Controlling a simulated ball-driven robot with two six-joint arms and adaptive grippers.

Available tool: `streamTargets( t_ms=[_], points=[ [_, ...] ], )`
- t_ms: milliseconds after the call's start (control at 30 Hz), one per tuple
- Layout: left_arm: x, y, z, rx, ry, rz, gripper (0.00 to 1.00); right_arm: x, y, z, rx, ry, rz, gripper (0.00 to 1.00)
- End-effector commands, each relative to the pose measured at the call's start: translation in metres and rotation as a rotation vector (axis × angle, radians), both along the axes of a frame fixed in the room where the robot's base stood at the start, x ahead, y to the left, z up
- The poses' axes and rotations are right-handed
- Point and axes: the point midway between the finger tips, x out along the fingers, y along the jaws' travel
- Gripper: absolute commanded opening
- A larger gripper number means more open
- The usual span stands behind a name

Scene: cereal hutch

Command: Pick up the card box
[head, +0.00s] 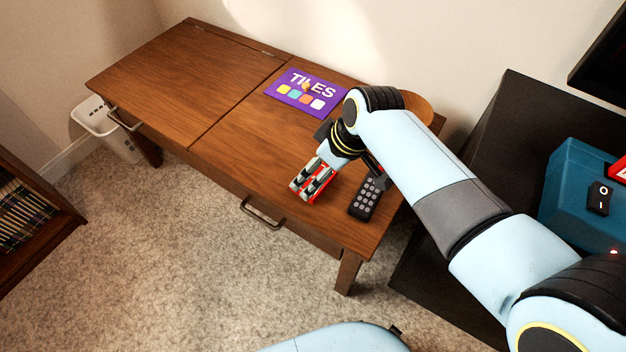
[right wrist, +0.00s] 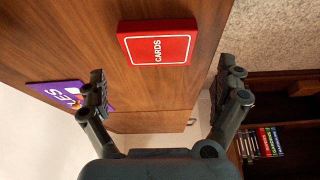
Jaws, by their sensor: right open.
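The red card box (right wrist: 158,43), labelled CARDS in white, lies flat on the wooden table. In the right wrist view it sits ahead of my right gripper (right wrist: 165,85), between the lines of its two spread fingers and apart from them. In the head view the card box (head: 297,186) shows as red parts around my right gripper (head: 309,187), which covers much of it from above. My right gripper is open and empty. My left gripper is not in view.
The wooden table (head: 230,135) also holds a dark remote (head: 367,198) just right of the card box and a purple TILES box (head: 305,91) farther back. A round wooden item (head: 418,104) is partly behind my arm. The table's left part is clear.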

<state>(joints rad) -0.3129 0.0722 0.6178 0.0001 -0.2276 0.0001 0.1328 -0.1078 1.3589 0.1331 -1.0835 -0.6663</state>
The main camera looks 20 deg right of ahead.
Motion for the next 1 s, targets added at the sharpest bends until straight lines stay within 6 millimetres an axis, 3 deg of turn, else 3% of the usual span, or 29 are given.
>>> streamTargets(
  t_ms=[100,200,300,600,1000],
  points=[
    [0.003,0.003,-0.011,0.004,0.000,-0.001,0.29,0.003,0.001,-0.019,0.000,0.004,0.000,1.00],
    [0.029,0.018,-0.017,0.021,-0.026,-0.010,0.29,0.007,0.002,-0.037,0.000,0.005,0.000,1.00],
    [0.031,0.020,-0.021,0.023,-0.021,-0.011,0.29,0.012,0.005,-0.047,0.000,0.004,-0.001,1.00],
    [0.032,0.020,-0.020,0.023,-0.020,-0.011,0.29,0.015,0.007,-0.048,0.000,0.001,-0.001,1.00],
    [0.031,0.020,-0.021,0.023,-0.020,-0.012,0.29,0.014,0.006,-0.048,0.000,0.001,-0.002,0.51]
  ],
)
